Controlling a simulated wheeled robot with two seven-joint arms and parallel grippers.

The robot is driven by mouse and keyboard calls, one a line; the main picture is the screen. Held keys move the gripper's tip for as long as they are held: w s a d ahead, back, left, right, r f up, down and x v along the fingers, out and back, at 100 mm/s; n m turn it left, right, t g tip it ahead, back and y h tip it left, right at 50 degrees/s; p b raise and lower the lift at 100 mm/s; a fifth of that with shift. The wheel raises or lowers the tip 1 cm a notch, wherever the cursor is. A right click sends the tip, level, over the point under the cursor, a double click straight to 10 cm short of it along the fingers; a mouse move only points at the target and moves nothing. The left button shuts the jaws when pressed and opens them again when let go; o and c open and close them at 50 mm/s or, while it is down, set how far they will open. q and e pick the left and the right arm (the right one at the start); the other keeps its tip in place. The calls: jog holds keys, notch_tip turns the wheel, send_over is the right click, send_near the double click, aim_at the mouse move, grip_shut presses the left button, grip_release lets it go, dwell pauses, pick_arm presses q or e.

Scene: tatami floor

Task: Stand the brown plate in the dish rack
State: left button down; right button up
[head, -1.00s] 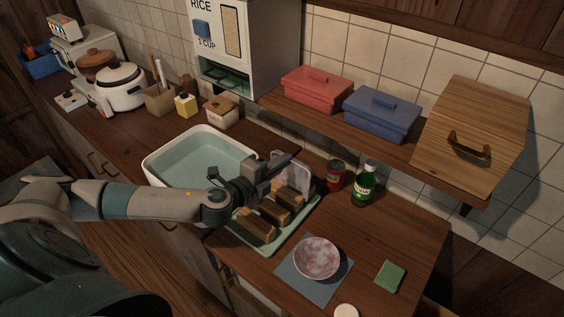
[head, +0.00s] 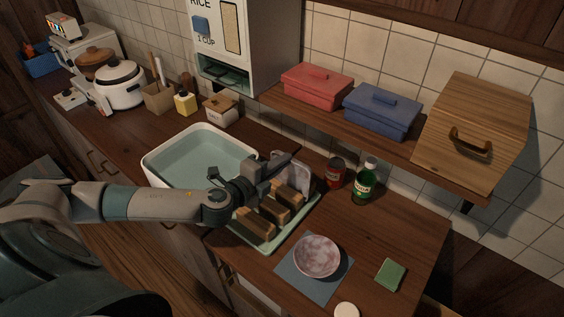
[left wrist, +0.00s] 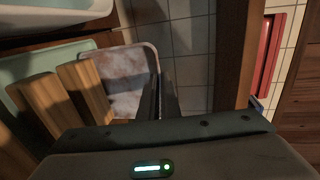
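The dish rack is a pale green tray (head: 273,245) with several upright wooden blocks (head: 257,224). It also shows at the left of the left wrist view (left wrist: 78,48). A plate (head: 297,172) stands tilted at the rack's far end, behind the blocks. It looks pale, mottled grey-pink with a brownish rim, and fills the upper left of the left wrist view (left wrist: 122,78). My left gripper (head: 285,160) is at the plate's upper edge, its fingers (left wrist: 164,95) close together beside the rim. I cannot tell whether the rim is between them. My right gripper is out of view.
The sink (head: 200,165) is left of the rack. A red jar (head: 335,171) and a green bottle (head: 364,184) stand close on its right. A shelf with red (head: 317,87) and blue (head: 382,112) boxes overhangs behind. A bowl (head: 317,256) sits on a blue mat in front.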

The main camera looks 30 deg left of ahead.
pick_arm(q)
jog(key=shift+f, duration=0.3)
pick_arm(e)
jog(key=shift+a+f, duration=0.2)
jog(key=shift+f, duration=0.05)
pick_arm(q)
jog(key=shift+f+b, duration=0.25)
jog(key=shift+b, duration=0.15)
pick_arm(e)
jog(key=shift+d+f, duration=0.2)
pick_arm(q)
jog(key=c, duration=1.9)
grip_release()
jog(key=shift+s, duration=0.1)
